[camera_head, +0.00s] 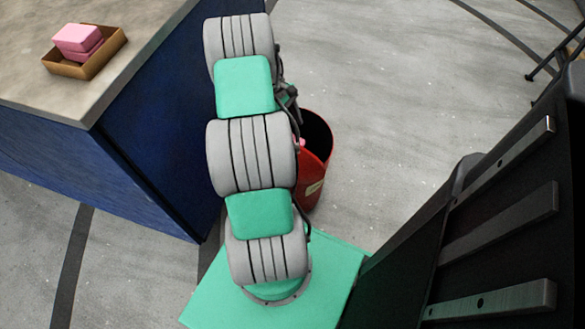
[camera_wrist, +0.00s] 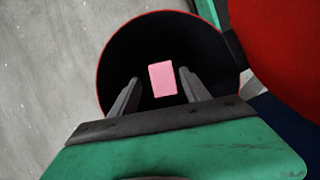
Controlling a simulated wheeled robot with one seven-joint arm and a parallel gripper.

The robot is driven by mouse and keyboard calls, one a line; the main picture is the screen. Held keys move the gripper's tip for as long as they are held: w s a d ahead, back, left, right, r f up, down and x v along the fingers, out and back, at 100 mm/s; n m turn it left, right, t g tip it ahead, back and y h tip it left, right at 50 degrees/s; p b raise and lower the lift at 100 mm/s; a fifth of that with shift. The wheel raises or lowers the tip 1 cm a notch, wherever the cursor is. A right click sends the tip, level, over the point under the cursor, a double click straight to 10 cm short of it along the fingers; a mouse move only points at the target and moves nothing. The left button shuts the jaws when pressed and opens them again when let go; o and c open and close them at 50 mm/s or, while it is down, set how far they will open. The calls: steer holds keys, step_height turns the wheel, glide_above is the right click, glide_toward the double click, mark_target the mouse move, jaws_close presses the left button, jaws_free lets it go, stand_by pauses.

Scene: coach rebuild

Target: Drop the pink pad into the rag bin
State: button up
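The rag bin (camera_head: 318,178) is red and round with a dark inside and a pale label. It stands on the floor, partly behind my arm. In the wrist view its dark mouth (camera_wrist: 122,55) is below my gripper (camera_wrist: 160,76). The two fingers are spread apart. A pink pad (camera_wrist: 162,79) shows between them against the dark mouth, with a gap on each side, so it is not gripped. A bit of pink (camera_head: 302,143) also shows at the bin's mouth in the head view. I cannot tell whether the pad rests at the bottom or is still falling. My gripper is hidden in the head view.
A counter (camera_head: 120,22) with blue sides is at the left. A small brown tray (camera_head: 93,68) on it holds two stacked pink pads (camera_head: 78,38). A black slatted frame (camera_head: 500,220) is at the lower right. A large red surface (camera_wrist: 285,45) fills the wrist view's upper right. Grey floor is clear beyond the bin.

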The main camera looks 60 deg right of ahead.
steer(key=shift+o, duration=1.4)
steer(key=p+v, duration=0.2)
steer(key=v, duration=0.5)
steer(key=shift+w+r, duration=0.2)
steer(key=shift+r, duration=0.15)
steer(key=shift+d, duration=0.1)
